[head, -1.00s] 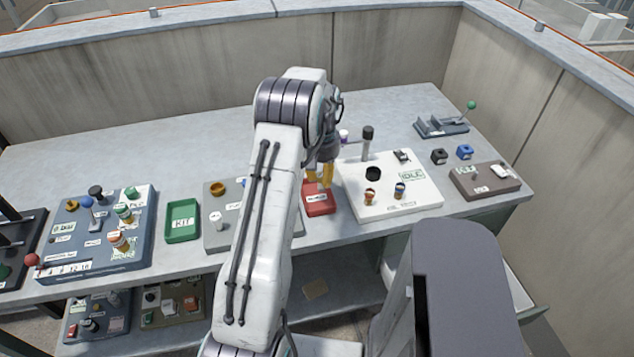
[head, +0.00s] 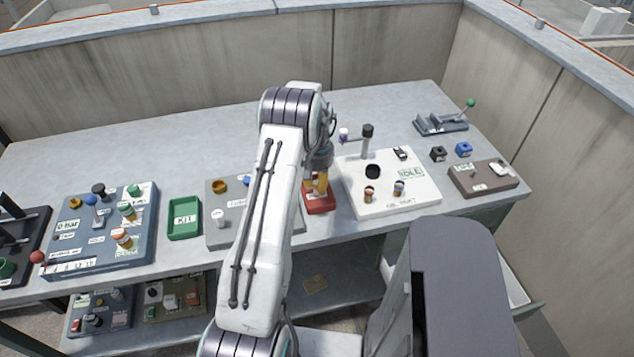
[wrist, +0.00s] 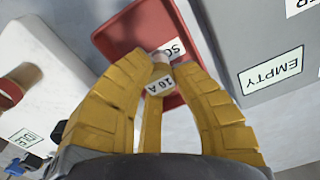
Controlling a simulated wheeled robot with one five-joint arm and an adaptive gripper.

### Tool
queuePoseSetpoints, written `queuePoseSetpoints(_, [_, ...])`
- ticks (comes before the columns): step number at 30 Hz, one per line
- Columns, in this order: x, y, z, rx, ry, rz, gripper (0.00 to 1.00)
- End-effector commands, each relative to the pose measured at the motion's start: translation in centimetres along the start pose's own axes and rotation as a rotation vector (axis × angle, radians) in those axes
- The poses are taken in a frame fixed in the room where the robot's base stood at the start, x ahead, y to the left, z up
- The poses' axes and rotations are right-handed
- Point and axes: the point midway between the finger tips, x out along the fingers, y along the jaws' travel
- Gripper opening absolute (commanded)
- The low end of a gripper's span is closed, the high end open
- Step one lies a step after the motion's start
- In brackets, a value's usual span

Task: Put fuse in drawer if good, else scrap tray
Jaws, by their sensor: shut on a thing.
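My gripper (head: 317,186) is over the red tray (head: 320,207) on the bench. In the wrist view its yellow fingers (wrist: 160,62) are shut on a small pale fuse (wrist: 163,84) with a label reading "16 A". The red tray (wrist: 115,42) lies behind and below the fuse, with a partly covered label starting "SC". I cannot tell whether the fuse touches the tray. An open drawer (head: 516,292) with a pale inside juts out under the bench at the right, partly hidden.
A white panel (head: 415,200) with a dark hole, a post and small cylinders stands right of the tray. A grey panel (wrist: 230,45) with an "EMPTY" label borders the tray's other side. A green KIT tray (head: 184,232) and a blue-grey panel (head: 75,250) are farther left.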

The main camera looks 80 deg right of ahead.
Motion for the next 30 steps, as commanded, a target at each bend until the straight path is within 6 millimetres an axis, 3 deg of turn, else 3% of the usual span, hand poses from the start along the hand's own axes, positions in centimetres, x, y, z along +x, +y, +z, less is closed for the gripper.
queuePoseSetpoints(6, [0.5,0.0,0.0,0.0,0.0,0.0,0.0])
queuePoseSetpoints(7, [0.3,0.0,0.0,0.0,0.0,0.0,0.27])
queuePoseSetpoints(13, [0.2,0.0,0.0,0.0,0.0,0.0,0.44])
queuePoseSetpoints(25, [-0.5,0.0,-0.1,0.0,0.002,0.0,0.44])
queuePoseSetpoints(30, [-2.9,0.0,-0.1,0.0,0.005,0.001,0.44])
